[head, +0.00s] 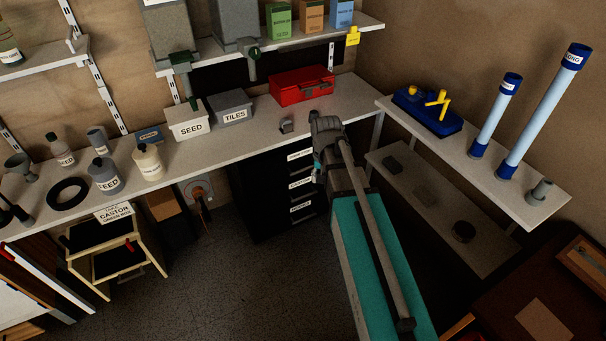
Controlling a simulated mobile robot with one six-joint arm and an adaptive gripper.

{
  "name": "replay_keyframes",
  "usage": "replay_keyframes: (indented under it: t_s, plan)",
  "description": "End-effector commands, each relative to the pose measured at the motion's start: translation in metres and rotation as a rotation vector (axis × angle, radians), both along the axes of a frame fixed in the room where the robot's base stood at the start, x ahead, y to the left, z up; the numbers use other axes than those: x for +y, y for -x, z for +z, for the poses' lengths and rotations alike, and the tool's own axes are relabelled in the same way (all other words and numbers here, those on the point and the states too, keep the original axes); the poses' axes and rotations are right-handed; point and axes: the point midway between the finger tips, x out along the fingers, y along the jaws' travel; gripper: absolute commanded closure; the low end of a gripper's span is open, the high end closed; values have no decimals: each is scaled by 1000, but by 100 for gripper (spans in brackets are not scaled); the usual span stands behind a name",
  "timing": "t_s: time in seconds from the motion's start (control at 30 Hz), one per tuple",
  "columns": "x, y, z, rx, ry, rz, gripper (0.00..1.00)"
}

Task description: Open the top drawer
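A black drawer unit (266,190) stands under the workbench, with a column of pale labels on its drawer fronts. The top drawer (300,154) carries the highest label, and the drawers look closed. My arm reaches forward over the right side of the unit. My gripper (317,172) hangs near the right end of the drawer labels, just below the bench edge. Its fingers are small, dark and partly hidden by my arm, so I cannot tell whether they touch a drawer or are open. My arm hides the right part of the drawer fronts.
The workbench (240,142) holds a red case (301,86), a SEED box (189,120), a TILES box (231,106) and several bottles. A white shelf (500,175) with blue-capped tubes runs along the right. A wooden stool (112,262) stands left. Floor left of my arm is clear.

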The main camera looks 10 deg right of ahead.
Motion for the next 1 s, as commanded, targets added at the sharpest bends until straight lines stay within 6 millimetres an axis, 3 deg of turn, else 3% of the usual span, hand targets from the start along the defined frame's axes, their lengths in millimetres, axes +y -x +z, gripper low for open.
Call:
replay_keyframes:
  t_s: [0.03, 0.6, 0.8, 1.0]
  plan:
    - [0, -32, -21, 0, 0, -50, 43]
    - [-6, -269, -132, -1, -1, -698, 43]
    - [-9, -329, -158, -1, -1, -876, 43]
    - [-10, -354, -168, -1, -1, -965, 43]
